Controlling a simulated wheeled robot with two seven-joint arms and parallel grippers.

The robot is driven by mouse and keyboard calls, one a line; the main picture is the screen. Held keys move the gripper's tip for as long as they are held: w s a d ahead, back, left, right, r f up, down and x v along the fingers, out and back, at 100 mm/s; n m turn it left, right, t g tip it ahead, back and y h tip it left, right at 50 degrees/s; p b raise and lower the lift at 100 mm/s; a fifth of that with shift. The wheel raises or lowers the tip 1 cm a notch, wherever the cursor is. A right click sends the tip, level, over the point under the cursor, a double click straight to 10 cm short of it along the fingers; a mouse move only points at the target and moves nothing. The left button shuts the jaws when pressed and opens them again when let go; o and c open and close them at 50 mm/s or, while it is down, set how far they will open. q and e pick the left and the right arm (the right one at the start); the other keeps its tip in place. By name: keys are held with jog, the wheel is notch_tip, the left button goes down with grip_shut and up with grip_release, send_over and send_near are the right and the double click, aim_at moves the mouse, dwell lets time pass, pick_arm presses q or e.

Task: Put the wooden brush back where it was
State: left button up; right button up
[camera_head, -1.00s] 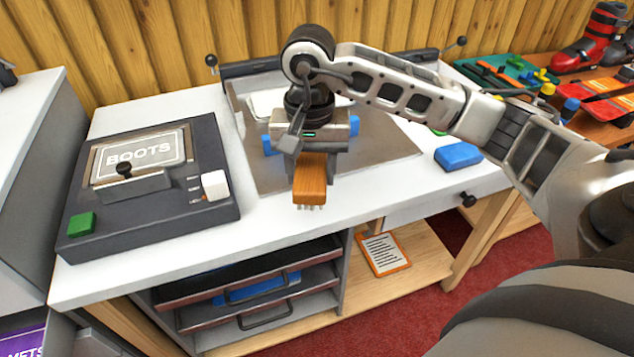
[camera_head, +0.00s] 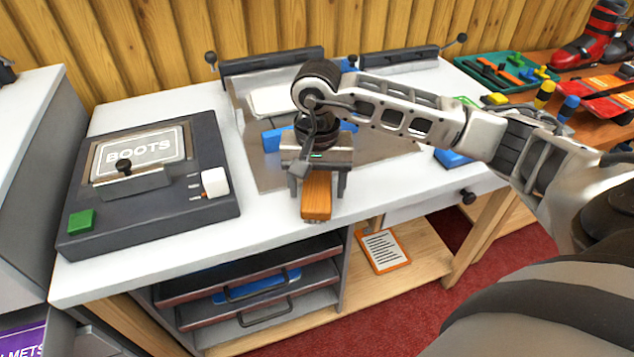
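The wooden brush (camera_head: 317,196) is an orange-brown block near the front edge of the white bench (camera_head: 380,207), left of the middle of the picture. Its front end reaches about the bench edge, and its bristles are mostly hidden below it. My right gripper (camera_head: 317,187) is above the brush and points down and toward the front. Its fingers stand on either side of the brush, with narrow gaps showing, so it looks open around the brush. The gripper body hides the rear part of the brush. My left gripper is not in view.
A dark machine with a BOOTS plate (camera_head: 140,150) stands at the left of the bench. A grey metal plate (camera_head: 265,175) lies behind my gripper. A blue block (camera_head: 450,158) is partly behind my arm. Drawers and a clipboard (camera_head: 383,250) are below.

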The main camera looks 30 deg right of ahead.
aim_at(317, 183)
jog(key=shift+r, duration=0.2)
jog(key=shift+r+p, duration=0.35)
jog(key=shift+p, duration=0.05)
notch_tip(317, 183, up, 12)
jog(key=shift+f+b, duration=0.25)
jog(key=shift+b, duration=0.1)
